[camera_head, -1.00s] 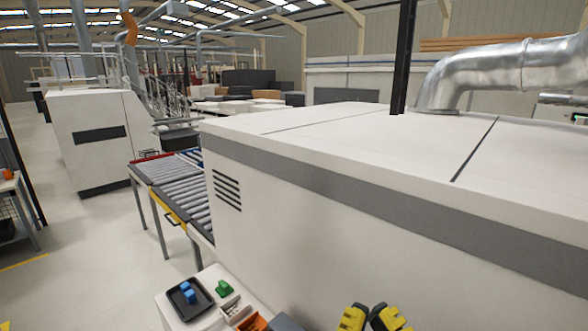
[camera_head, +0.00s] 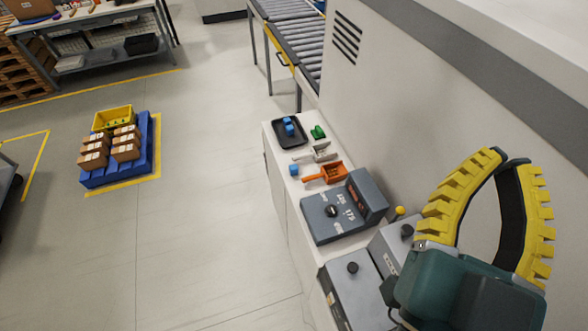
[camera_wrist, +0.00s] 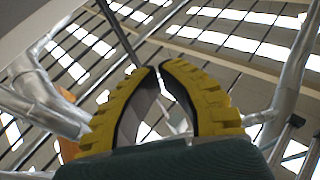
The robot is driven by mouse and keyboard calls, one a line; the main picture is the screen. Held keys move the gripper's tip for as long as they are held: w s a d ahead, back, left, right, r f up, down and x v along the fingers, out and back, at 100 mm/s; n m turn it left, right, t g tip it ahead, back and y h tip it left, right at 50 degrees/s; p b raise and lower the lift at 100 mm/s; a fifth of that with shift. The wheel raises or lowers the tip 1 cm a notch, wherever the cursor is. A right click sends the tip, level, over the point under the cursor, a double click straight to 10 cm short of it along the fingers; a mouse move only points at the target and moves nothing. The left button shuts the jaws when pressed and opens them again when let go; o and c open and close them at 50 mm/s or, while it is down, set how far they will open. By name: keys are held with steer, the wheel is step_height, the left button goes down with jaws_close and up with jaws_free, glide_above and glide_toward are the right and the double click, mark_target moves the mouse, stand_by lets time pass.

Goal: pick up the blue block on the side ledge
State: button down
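A small blue block (camera_head: 294,169) lies on the white side ledge (camera_head: 277,160), near its left edge. More blue, one or two blocks I cannot separate, sits in a black tray (camera_head: 277,138) at the ledge's far end. My gripper (camera_head: 506,158) has yellow ribbed fingers bowed outward, with tips almost meeting and nothing between them. It is raised at the right in the head view, well to the right of the blue block. The wrist view shows the fingers (camera_wrist: 157,68) pointing toward the roof, with no block in sight.
A white machine (camera_head: 400,90) walls the right side. Open floor lies left, with a loaded blue pallet (camera_head: 143,155).

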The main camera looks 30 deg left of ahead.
steer(key=shift+c, duration=2.3)
jaws_free()
